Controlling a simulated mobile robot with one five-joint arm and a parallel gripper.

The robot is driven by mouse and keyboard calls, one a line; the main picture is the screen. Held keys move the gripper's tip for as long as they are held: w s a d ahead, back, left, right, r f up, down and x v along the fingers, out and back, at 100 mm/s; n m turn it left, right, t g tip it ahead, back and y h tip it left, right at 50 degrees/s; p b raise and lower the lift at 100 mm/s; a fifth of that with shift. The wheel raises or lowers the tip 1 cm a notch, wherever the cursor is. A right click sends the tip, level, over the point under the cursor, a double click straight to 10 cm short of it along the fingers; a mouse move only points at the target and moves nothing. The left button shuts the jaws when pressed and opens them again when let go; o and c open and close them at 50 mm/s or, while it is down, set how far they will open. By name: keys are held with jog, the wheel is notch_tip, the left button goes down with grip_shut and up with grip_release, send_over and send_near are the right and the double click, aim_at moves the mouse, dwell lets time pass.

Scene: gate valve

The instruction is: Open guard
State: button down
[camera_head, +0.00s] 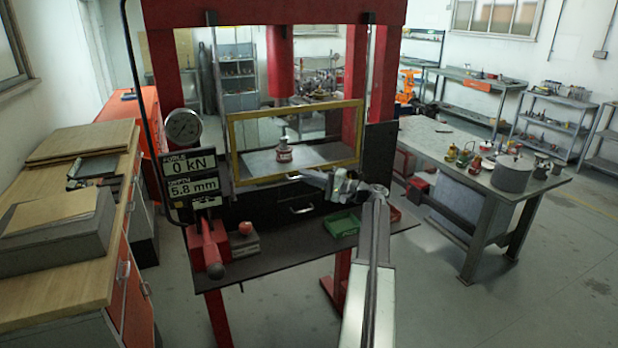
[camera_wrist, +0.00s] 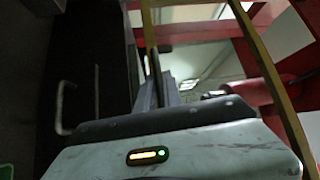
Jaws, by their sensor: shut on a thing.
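The guard is a yellow rectangular frame (camera_head: 295,109) across the front of the red press, with a clear middle. My gripper (camera_head: 308,174) is at its lower rail, right of the middle, reached from the front right. In the wrist view, one yellow guard bar (camera_wrist: 149,25) runs down to my jaws (camera_wrist: 155,75), which are shut on it; the exact contact is partly hidden. Another guard bar (camera_wrist: 268,70) slants down the right side. Through the frame, a small red and grey part (camera_head: 283,152) stands on a pale plate under the red ram (camera_head: 280,62).
The press table (camera_head: 290,245) holds a red lever (camera_head: 210,245), a green tray (camera_head: 343,224) and a small block with a red knob. A readout (camera_head: 188,175) shows 0 kN and 5.8 mm. A bench (camera_head: 125,200) stands left, a grey table (camera_head: 450,145) right.

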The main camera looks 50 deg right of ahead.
notch_tip(320, 180, up, 21)
jog(key=p, duration=1.9)
jog(key=shift+a+f, duration=0.1)
jog(key=shift+f, duration=0.2)
jog(key=c, duration=1.5)
grip_release()
jog(key=shift+a, duration=0.1)
jog(key=b, duration=0.1)
send_near(290, 113)
jog(key=v, duration=0.3)
